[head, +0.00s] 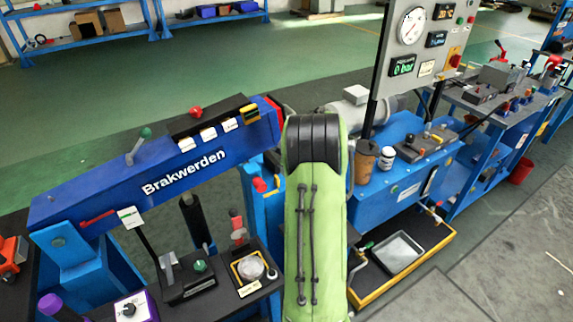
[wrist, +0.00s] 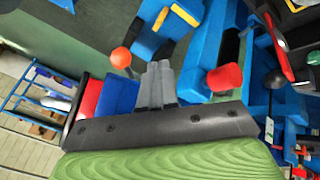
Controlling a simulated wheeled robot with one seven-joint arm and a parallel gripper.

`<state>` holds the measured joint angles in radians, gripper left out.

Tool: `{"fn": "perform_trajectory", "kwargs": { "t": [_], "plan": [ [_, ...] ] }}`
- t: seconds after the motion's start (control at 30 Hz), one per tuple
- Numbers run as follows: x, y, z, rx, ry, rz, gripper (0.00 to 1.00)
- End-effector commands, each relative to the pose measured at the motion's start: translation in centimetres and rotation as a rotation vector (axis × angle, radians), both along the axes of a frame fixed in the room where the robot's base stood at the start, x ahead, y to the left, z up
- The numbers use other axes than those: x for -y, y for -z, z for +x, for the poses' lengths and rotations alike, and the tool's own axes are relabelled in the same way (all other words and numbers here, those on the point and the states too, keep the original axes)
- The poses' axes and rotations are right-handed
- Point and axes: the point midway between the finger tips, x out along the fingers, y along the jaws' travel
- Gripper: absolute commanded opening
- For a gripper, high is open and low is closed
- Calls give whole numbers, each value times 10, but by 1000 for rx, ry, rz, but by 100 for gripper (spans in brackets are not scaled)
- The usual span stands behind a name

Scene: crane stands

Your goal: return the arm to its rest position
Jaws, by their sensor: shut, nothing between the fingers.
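My arm, green with a black joint, stands in the middle of the head view and reaches away from me. Its end is hidden there behind the arm itself. In the wrist view my gripper (wrist: 158,84) shows as two grey fingers, close together and shut with nothing between them. Behind the fingers are blue stand parts, a red knob (wrist: 225,78) to the right and an orange ball knob (wrist: 121,57) to the left. I cannot tell how far the fingers are from them.
A blue beam marked Brakwerden (head: 170,180) lies left of the arm. A gauge panel (head: 415,50) and a blue bench (head: 400,190) stand to the right, with a brown cup (head: 365,162). A yellow-edged tray (head: 400,255) sits low. Open green floor (head: 250,65) lies behind.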

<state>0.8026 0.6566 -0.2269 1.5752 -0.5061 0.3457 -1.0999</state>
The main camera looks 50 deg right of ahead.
Motion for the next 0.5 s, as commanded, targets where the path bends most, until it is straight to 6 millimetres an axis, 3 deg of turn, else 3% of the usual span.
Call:
{"fn": "perform_trajectory", "kwargs": {
  "t": [0.3, 0.5],
  "plan": [
    [-11, -49, -31, 0, 2, -1, 0],
    [-15, -61, -41, -3, 1, 1, 0]
  ]
}}
